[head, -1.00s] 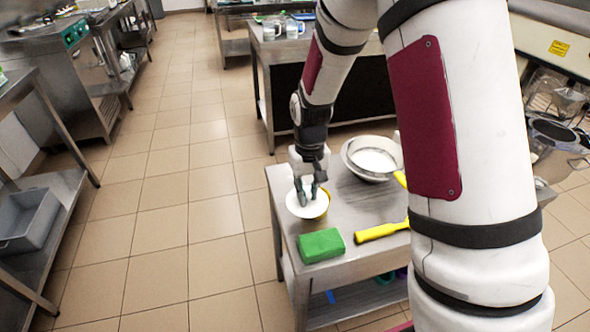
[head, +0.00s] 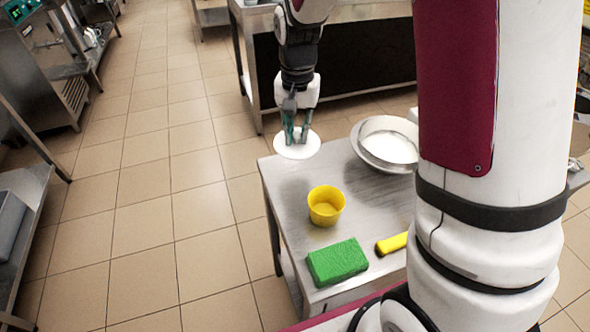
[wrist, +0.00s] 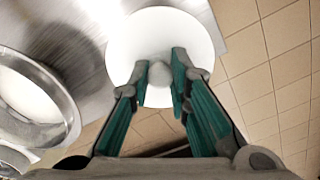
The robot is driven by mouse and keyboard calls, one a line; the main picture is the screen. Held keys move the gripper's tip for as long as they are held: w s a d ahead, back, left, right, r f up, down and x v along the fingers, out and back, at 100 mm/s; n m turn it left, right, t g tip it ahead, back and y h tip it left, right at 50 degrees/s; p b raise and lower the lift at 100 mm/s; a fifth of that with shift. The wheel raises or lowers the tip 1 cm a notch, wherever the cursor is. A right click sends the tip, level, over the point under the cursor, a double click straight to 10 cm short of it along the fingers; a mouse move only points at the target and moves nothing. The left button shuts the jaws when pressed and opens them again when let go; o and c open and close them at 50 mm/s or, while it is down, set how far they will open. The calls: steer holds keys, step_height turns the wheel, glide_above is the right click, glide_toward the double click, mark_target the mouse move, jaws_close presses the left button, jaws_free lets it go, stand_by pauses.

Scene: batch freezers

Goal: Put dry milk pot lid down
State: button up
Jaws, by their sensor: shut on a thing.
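The lid is a round white disc (head: 297,147) with a small knob, which shows between the fingers in the wrist view (wrist: 160,30). My gripper (head: 297,134) is shut on the lid's knob and holds the lid near the far left corner of the steel table (head: 345,205). In the head view the lid overlaps the table's far edge; its exact height above the table is hard to tell. The yellow pot (head: 326,206) stands open and upright on the table, nearer than the lid and apart from it.
A green block (head: 337,262) lies at the near left of the table, with a yellow handle (head: 391,243) to its right. A metal bowl with white contents (head: 387,145) stands at the far right. Bare tabletop lies between bowl and pot.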

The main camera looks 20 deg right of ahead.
mark_target(297, 170)
step_height(297, 170, down, 9)
steer(key=shift+s+f+b, duration=0.1)
steer(key=shift+f+b, duration=0.05)
steer(key=shift+b, duration=0.15)
steer(key=shift+f, duration=0.15)
steer(key=o, duration=0.8)
